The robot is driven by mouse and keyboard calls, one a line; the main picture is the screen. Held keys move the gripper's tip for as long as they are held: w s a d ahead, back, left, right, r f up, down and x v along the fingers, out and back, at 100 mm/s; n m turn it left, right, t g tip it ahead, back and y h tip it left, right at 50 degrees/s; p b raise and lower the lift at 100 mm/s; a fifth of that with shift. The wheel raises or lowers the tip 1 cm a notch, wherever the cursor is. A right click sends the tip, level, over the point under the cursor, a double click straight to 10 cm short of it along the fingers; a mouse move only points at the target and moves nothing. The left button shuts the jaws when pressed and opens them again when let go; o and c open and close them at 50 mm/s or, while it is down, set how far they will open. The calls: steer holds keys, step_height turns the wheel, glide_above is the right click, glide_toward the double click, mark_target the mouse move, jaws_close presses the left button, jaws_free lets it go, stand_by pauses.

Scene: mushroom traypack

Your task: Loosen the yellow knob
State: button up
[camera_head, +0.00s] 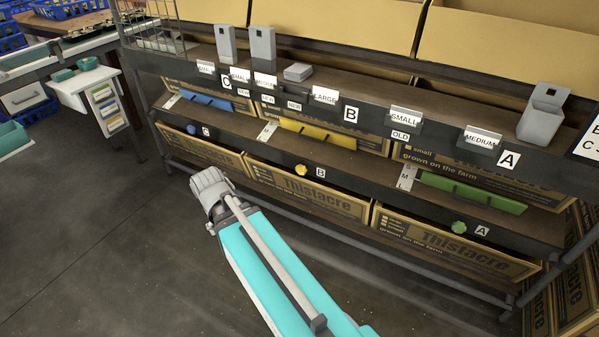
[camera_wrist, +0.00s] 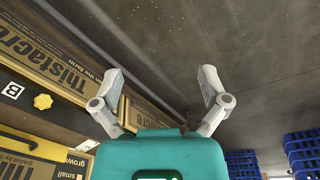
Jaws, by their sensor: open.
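The yellow knob (camera_head: 301,170) sits on the dark front rail of the lower shelf, just left of the B label (camera_head: 320,172). In the wrist view the yellow knob (camera_wrist: 42,102) is at the left, beside the B label (camera_wrist: 13,90). My gripper (camera_wrist: 162,82) is open and empty in the wrist view, with its fingers spread over the floor and to the right of the knob. In the head view my arm reaches up from the bottom, and its grey end (camera_head: 211,187) is left of the knob and apart from it.
A green knob (camera_head: 459,227) and a blue knob (camera_head: 191,129) sit on the same rail. Thistacre boxes (camera_head: 310,195) stand under the shelf behind a lower bar. A white cart (camera_head: 85,83) stands at the left. The grey floor (camera_head: 90,240) in front is clear.

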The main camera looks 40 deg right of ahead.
steer(key=w+d+f+m+t+h+b, duration=0.1)
steer(key=w+d+m+h+b, duration=0.45)
steer(key=d, duration=1.05)
steer(key=m+h+p, duration=0.1)
steer(key=m+h, duration=0.1)
steer(key=m, duration=0.4)
glide_toward(300, 169)
steer(key=s+a+r, duration=0.1)
steer(key=a+r, duration=0.1)
steer(key=shift+s+d+f+n+t, duration=0.15)
steer(key=shift+n+t, duration=0.1)
steer(key=shift+t, duration=0.15)
steer(key=shift+f, duration=0.1)
steer(key=b+x, duration=0.9)
steer(key=x, duration=0.4)
steer(key=shift+d+f, duration=0.15)
steer(key=shift+f, duration=0.05)
